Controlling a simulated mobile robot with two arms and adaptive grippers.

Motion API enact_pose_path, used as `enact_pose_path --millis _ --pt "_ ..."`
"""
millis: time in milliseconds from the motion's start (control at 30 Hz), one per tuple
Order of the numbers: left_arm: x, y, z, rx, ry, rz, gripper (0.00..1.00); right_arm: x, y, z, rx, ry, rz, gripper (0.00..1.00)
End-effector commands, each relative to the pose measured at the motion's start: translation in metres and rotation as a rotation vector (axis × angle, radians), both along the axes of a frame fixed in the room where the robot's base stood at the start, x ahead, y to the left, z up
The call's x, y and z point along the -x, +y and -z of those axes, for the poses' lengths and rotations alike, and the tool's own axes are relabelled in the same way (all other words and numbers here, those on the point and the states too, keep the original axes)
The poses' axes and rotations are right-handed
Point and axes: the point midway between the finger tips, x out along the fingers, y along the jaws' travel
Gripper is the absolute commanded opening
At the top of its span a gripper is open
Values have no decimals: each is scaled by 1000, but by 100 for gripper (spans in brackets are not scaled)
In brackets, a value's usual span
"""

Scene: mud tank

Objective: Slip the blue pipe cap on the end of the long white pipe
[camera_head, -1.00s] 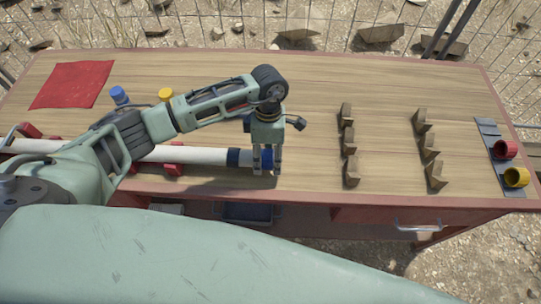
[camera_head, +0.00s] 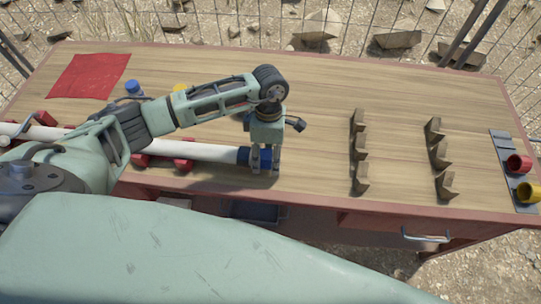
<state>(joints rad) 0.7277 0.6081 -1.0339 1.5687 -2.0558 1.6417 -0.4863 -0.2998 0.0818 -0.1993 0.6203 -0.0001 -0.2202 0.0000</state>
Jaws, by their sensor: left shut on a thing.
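The long white pipe (camera_head: 205,152) lies on red supports along the near side of the bench. Its right end carries a dark blue band (camera_head: 243,155). My left gripper (camera_head: 264,163) is shut on the blue pipe cap (camera_head: 266,158) at that end of the pipe. The fingers hide part of the cap, and I cannot tell whether it is over the pipe end or only against it. My left arm covers part of the pipe farther left. My right gripper is not in view.
Red supports (camera_head: 183,164) hold the pipe. Behind my arm stand a blue piece (camera_head: 133,88) and a yellow piece (camera_head: 180,88). Wooden blocks (camera_head: 359,148) stand in two rows to the right. A red cloth (camera_head: 88,76) lies far left.

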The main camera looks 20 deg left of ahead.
Motion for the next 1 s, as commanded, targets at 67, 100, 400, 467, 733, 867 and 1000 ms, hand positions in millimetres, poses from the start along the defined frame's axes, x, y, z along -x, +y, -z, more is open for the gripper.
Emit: enact_pose_path --millis 67,100,400,467,733,867,1000 --pt "1 2 0 0 0 0 29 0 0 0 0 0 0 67" --pt "1 4 0 0 0 0 29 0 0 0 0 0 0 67" --pt "3 9 0 0 0 0 54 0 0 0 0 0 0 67" --pt "3 9 0 0 0 0 59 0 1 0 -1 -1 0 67" --pt "3 9 0 0 0 0 68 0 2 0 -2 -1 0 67" --pt "2 9 -1 0 -1 0 68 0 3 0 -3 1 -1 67" --pt "-1 9 -11 -1 -3 1 68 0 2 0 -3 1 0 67"
